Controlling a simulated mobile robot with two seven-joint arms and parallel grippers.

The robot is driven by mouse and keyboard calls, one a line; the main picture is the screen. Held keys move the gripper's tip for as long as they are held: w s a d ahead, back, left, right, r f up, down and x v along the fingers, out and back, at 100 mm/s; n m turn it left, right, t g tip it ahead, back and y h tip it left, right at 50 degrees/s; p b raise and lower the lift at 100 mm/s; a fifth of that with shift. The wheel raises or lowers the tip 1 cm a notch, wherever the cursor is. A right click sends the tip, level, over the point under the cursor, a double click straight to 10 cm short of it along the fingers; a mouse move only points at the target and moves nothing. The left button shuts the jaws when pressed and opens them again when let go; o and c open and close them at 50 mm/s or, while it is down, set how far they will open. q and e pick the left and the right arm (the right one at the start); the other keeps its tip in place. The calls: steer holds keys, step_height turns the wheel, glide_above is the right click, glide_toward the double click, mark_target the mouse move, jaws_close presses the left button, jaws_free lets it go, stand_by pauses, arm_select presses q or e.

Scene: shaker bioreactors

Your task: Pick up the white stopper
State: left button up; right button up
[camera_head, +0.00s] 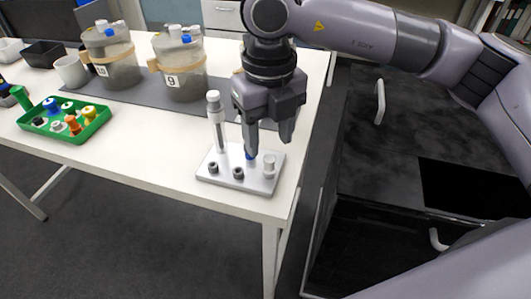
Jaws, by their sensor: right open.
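A small white stopper (269,165) stands upright at the right end of a light grey plate (226,182) near the front edge of the white table. My right gripper (268,146) is open and points down above the plate. Its fingers are apart. The left finger hangs by a blue piece on the plate, and the right finger is above and to the right of the stopper. I cannot tell from this angle whether the fingers straddle it. My left gripper is not in view.
The plate also bears a tall white-topped tube (217,125) and two dark knobs (238,173). Two lidded bioreactors (180,75) stand on a grey mat behind. A green tray (90,131) of coloured pieces lies left.

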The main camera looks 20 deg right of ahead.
mark_target(269, 158)
step_height(269, 158, down, 6)
steer(key=shift+s+r, duration=0.1)
steer(key=shift+s, duration=0.05)
jaws_close()
